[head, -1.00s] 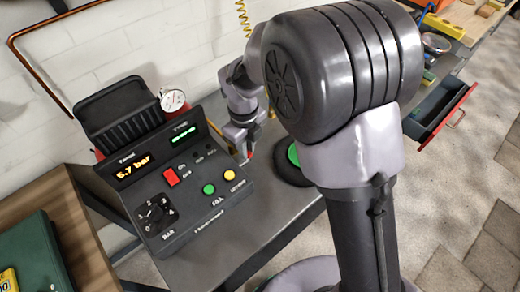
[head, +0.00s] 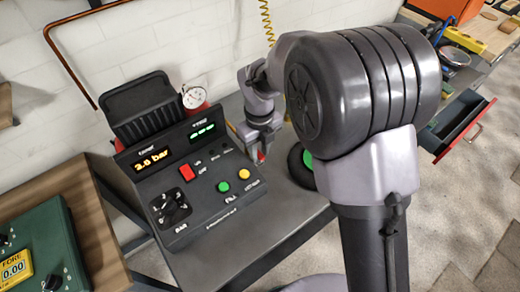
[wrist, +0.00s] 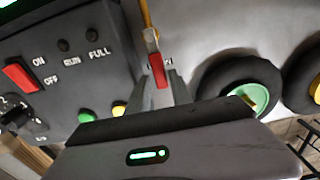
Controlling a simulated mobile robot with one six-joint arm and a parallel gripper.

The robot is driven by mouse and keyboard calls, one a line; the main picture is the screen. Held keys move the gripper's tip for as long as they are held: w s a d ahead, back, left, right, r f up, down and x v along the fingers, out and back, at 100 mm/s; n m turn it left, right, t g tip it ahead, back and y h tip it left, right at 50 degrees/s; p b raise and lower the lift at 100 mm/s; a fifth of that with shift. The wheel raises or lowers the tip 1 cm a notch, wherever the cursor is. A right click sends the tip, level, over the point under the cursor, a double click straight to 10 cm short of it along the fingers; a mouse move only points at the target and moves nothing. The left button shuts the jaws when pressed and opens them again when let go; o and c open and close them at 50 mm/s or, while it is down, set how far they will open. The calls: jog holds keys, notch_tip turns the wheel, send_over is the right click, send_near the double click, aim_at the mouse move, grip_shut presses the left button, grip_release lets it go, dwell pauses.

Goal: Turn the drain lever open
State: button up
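The red drain lever (wrist: 157,70) stands between the tips of my gripper (wrist: 161,82) in the wrist view, beside the control box. Both fingers lie close along its sides. I cannot tell whether they press on it. In the head view my gripper (head: 261,150) is low at the right side of the control box (head: 205,190), with a bit of red at its tip. The lever's base and most of its label are hidden. The orange tank display (head: 151,159) reads about 3.0 bar, with the first digit unclear.
The control box carries a red switch (head: 187,173), a green button (head: 223,187), a yellow button (head: 245,174) and a black dial (head: 171,207). A black wheel with a green hub (wrist: 247,96) lies right of my gripper.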

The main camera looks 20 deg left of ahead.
aim_at(260, 155)
jog(key=shift+o, duration=0.7)
notch_tip(260, 155, up, 17)
jog(key=p, duration=0.6)
jog(key=shift+r+p, duration=0.2)
jog(key=shift+p, duration=0.1)
jog(key=s+d+r+n+t+y, duration=0.1)
jog(key=s+d+r+n, duration=0.1)
jog(key=d+r+n, duration=0.6)
jog(key=s+d+r+n+t+y, duration=0.1)
jog(key=s+d+n+t, duration=0.3)
jog(key=s+d+n, duration=0.9)
jog(key=s+d, duration=0.2)
jog(key=d, duration=0.1)
jog(key=shift+r+t+b, duration=0.15)
jog(key=shift+t+b, duration=0.15)
jog(key=shift+t, duration=0.1)
